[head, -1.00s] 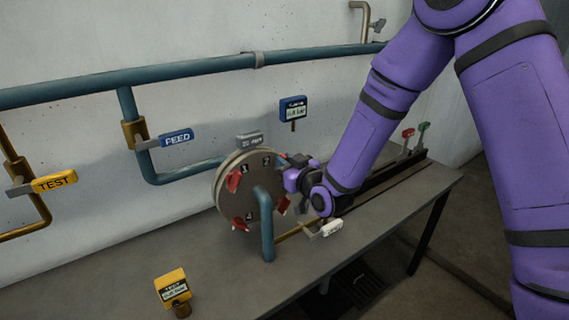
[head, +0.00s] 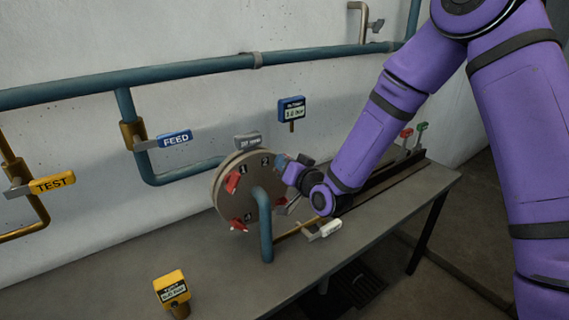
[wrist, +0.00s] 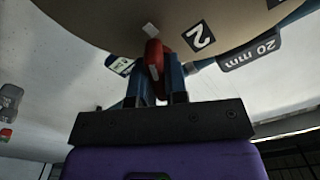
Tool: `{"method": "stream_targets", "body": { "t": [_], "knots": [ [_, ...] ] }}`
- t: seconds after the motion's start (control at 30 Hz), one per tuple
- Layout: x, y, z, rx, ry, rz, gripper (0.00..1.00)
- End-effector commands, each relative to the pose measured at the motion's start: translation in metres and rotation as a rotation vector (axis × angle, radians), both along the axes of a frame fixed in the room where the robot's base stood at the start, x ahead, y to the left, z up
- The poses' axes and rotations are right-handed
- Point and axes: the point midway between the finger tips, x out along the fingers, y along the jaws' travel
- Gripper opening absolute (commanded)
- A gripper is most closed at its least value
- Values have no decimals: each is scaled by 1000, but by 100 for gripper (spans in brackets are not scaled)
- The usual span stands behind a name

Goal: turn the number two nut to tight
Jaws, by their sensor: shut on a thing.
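The round flange (head: 232,187) stands upright on the bench with red nuts around its rim. In the wrist view the flange face (wrist: 130,22) fills the top, with a black label (wrist: 198,37) reading 2. The number two nut (wrist: 154,54) is red with a pale mark beside it, and sits between the two blue fingers of my gripper (wrist: 158,88). The fingers are shut on it. In the head view my gripper (head: 283,165) is at the upper right of the flange, and the nut is hidden by it.
A blue pipe (head: 264,225) rises in front of the flange. A white-handled valve (head: 330,229) lies right of it. A 20 mm tag (wrist: 253,52) sits by the rim. A yellow gauge (head: 172,288) and a blue gauge (head: 292,109) show.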

Motion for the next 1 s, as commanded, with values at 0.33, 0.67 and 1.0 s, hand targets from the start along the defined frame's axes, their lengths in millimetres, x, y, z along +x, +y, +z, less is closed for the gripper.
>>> {"method": "stream_targets", "body": {
  "t": [0.33, 0.67, 1.0],
  "knots": [
    [-1, 0, -1, 7, 10, 0, 0],
    [0, 0, -1, 7, 7, 0, 39],
    [-12, -9, -1, 6, 7, -1, 39]
  ]
}}
